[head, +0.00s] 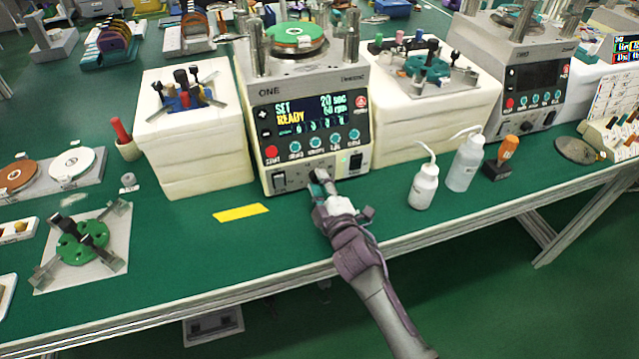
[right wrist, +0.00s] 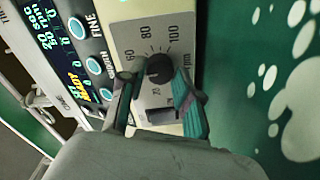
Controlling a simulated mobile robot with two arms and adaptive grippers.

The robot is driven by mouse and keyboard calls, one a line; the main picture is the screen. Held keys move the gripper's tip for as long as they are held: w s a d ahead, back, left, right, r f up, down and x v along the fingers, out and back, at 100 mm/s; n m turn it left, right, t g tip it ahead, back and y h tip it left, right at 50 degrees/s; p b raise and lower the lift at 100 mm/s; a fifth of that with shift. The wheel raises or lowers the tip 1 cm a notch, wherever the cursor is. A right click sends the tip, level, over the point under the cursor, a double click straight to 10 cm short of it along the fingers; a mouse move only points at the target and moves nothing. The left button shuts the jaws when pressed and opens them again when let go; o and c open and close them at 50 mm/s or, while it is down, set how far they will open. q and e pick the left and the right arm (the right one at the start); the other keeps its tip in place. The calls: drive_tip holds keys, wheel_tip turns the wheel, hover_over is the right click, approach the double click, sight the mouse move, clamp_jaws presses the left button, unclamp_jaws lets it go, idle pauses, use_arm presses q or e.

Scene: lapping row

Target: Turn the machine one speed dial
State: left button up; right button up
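My right gripper (head: 318,181) is low at the machine's front panel and hides most of the dial in the head view. In the right wrist view the gripper's fingers (right wrist: 157,92) are apart, one each side of the dial; contact is unclear. My left gripper is not in view.
White squeeze bottles (head: 424,187) and an orange-handled tool (head: 505,155) stand to the right of my right arm. A yellow strip (head: 241,212) lies left of it. White blocks (head: 196,140) flank the machine. A second machine (head: 525,70) stands at the right.

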drive_tip(key=o, duration=0.3)
drive_tip(key=v, duration=1.2)
idle(0.3)
